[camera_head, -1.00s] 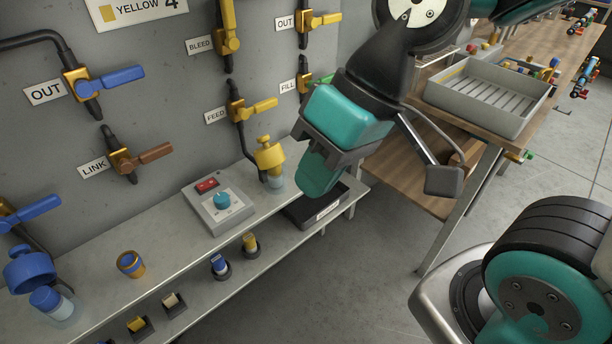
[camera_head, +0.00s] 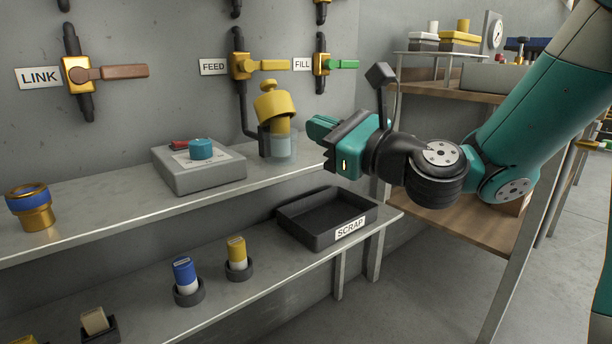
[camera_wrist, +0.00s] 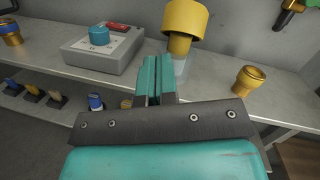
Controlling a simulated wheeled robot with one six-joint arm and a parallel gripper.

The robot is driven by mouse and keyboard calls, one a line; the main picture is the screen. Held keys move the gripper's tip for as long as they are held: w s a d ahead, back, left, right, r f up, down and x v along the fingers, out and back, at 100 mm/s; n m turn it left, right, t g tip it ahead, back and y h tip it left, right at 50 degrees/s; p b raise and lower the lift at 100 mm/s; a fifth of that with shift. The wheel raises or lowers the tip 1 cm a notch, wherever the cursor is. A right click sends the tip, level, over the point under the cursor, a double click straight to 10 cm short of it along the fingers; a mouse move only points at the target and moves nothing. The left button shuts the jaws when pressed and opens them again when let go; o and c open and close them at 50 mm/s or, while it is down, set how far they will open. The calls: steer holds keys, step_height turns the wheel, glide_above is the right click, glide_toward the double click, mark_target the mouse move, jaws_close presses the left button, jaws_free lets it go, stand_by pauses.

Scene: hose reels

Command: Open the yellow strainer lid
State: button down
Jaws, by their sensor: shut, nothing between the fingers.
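The yellow strainer lid (camera_head: 273,102) is a domed cap with a knob, on the pipe below the FEED valve. It looks tilted to the left. A yellow cylinder (camera_head: 281,126) shows beneath it, above and in the clear bowl (camera_head: 279,147). My gripper (camera_head: 316,127) is shut and empty, lying nearly level just right of the bowl. In the wrist view the shut fingers (camera_wrist: 154,68) point towards the bowl, and the lid (camera_wrist: 186,20) is beyond them, up and right. I cannot tell whether the fingers touch the bowl.
A grey box with a blue knob (camera_head: 201,149) stands left of the strainer on the upper shelf. The black SCRAP tray (camera_head: 340,228) is on the lower shelf. A gold fitting (camera_wrist: 249,79) stands right of the strainer. The FEED valve (camera_head: 243,66) is above.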

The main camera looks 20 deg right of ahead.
mark_target(296, 114)
steer(key=w+d+f+m+t+h+b, duration=0.1)
steer(key=d+f+m+t+h+b, duration=0.1)
steer(key=d+f+m+h+b, duration=0.25)
steer(key=shift+m+y, duration=0.65)
steer(key=shift+m, duration=0.1)
steer(key=p+x, duration=0.3)
steer(key=x, duration=0.1)
steer(key=r+p+x, duration=0.1)
steer(key=p+x, duration=0.3)
steer(key=x, duration=0.1)
steer(key=shift+s+d+r, duration=0.1)
steer(key=shift+d+r, duration=0.1)
steer(key=shift+x, duration=0.8)
steer(key=shift+f, duration=0.15)
steer(key=shift+p, duration=0.8)
steer(key=shift+r+p, duration=0.35)
steer(key=shift+p, duration=0.6)
